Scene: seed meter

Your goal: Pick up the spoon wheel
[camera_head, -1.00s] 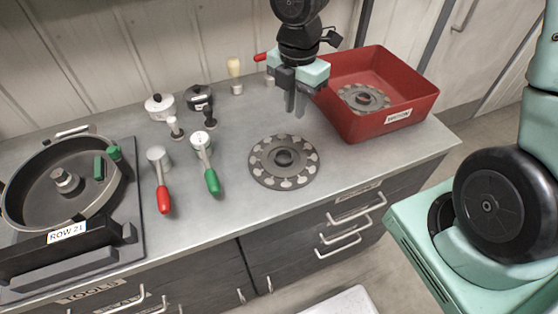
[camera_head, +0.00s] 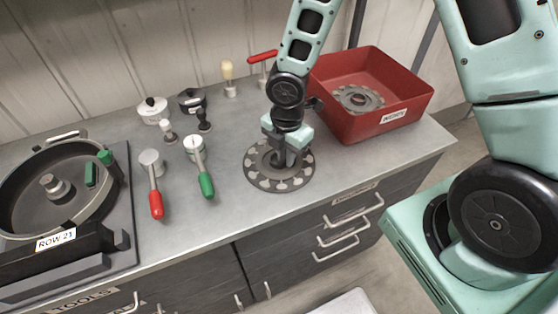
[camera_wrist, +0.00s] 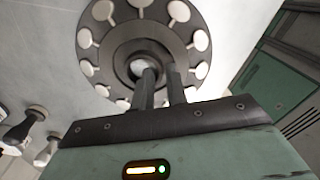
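The spoon wheel (camera_head: 259,177), a dark grey disc with pale spoon-shaped pockets around its rim and a raised hub, lies flat on the counter. It fills the upper middle of the wrist view (camera_wrist: 107,55), with its hub (camera_wrist: 140,66) near the fingertips. My gripper (camera_head: 284,163) points down over the wheel's middle and hides part of it and its hub. In the wrist view the two fingers (camera_wrist: 162,74) are apart with a narrow gap, at the hub's right side. I cannot tell whether they touch it.
A red bin (camera_head: 400,118) at the back right holds a similar disc (camera_head: 358,98). Green- and red-handled tools (camera_head: 205,183) and small knobbed parts stand left of the wheel. A round black housing (camera_head: 108,205) sits far left. Counter in front of the wheel is clear.

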